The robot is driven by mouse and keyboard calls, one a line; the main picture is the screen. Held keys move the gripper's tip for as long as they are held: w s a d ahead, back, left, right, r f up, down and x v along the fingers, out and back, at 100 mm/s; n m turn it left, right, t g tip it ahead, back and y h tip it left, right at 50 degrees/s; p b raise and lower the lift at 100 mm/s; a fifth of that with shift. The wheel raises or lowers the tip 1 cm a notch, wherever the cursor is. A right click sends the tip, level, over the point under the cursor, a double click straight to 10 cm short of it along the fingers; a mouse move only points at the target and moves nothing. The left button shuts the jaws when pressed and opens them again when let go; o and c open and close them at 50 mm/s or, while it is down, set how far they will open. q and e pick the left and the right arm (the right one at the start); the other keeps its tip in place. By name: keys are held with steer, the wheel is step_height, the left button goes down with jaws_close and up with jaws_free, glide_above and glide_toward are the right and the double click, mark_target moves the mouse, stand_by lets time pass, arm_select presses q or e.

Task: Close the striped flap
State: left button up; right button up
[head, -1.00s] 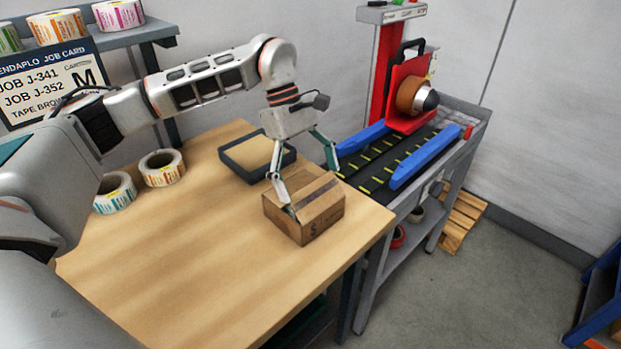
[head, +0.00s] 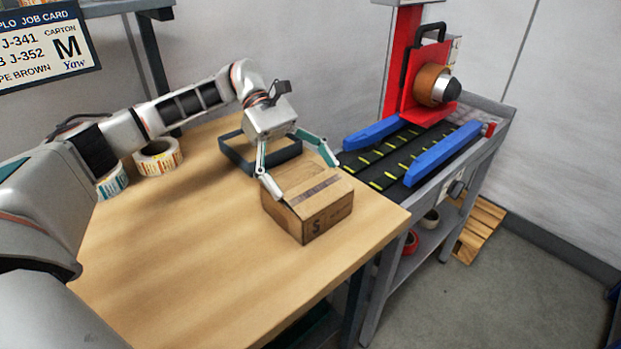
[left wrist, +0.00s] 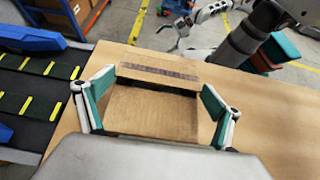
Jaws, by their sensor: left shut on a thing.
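The brown cardboard carton (head: 318,216) stands on the wooden table near its right corner. Its striped flap (head: 318,188), with a dark purple-brown band, lies about flat across the carton's top; the band also shows in the left wrist view (left wrist: 158,71). In the left wrist view both teal fingers (left wrist: 158,88) flank the carton. My right gripper (left wrist: 180,30) seems to show small at the top there.
A dark open tray (head: 258,152) sits right behind the carton. Label rolls (head: 158,158) stand at the back left of the table. A taping machine with a black belt (head: 392,165) and blue rails (head: 445,152) adjoins the right side. The front of the table is clear.

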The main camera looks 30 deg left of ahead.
arm_select(q)
steer(key=shift+f, duration=0.1)
stand_by(0.4)
steer(key=o, duration=0.8)
steer(key=shift+o, duration=0.2)
steer(key=v, duration=1.2)
